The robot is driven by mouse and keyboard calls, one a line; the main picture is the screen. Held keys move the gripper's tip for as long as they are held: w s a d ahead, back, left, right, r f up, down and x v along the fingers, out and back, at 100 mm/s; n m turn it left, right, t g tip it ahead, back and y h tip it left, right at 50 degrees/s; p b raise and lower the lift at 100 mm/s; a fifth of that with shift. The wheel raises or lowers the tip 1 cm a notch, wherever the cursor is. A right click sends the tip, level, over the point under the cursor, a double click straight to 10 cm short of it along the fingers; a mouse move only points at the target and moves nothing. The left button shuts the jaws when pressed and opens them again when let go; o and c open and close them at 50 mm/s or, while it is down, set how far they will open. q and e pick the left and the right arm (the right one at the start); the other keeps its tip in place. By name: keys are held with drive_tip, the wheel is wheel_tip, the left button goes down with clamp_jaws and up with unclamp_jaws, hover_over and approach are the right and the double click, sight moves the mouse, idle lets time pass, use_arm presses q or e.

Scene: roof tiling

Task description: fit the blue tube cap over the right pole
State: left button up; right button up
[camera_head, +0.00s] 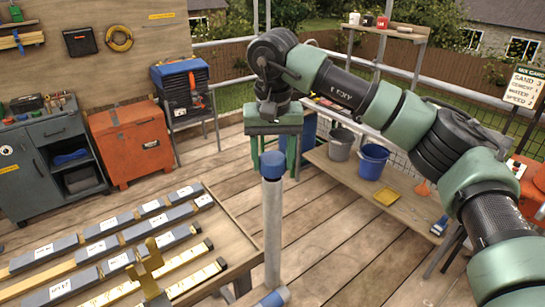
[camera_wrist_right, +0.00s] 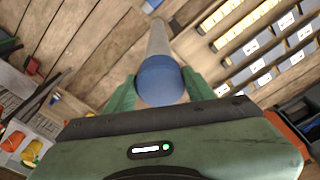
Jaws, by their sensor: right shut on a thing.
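The blue tube cap (camera_head: 272,164) is at the top end of an upright grey pole (camera_head: 272,225), in line with it in the head view. My right gripper (camera_head: 273,155) comes from above, with one green finger on each side of the cap, and is shut on it. In the right wrist view the cap (camera_wrist_right: 161,80) lies between the fingers of the gripper (camera_wrist_right: 160,92), and the pole (camera_wrist_right: 158,40) runs away below it. The cap hides the pole's top, so I cannot tell how far it sits over it. My left gripper is not in view.
A wooden table (camera_head: 228,226) with grey and yellow-topped strips stands left of the pole. A blue piece (camera_head: 272,298) is at the pole's foot. A low bench (camera_head: 345,178) with a blue bucket (camera_head: 372,161) and a grey bucket (camera_head: 341,144) stands behind right. Open decking lies between.

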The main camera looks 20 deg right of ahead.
sight(273, 175)
drive_tip(key=shift+s+f, duration=0.15)
drive_tip(key=shift+f, duration=0.3)
drive_tip(key=shift+f+b, duration=0.7)
drive_tip(key=shift+f, duration=0.2)
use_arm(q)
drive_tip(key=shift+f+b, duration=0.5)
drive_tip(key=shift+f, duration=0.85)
use_arm(e)
drive_tip(key=shift+f, duration=0.9)
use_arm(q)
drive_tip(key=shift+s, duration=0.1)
use_arm(e)
drive_tip(key=o, duration=1.4)
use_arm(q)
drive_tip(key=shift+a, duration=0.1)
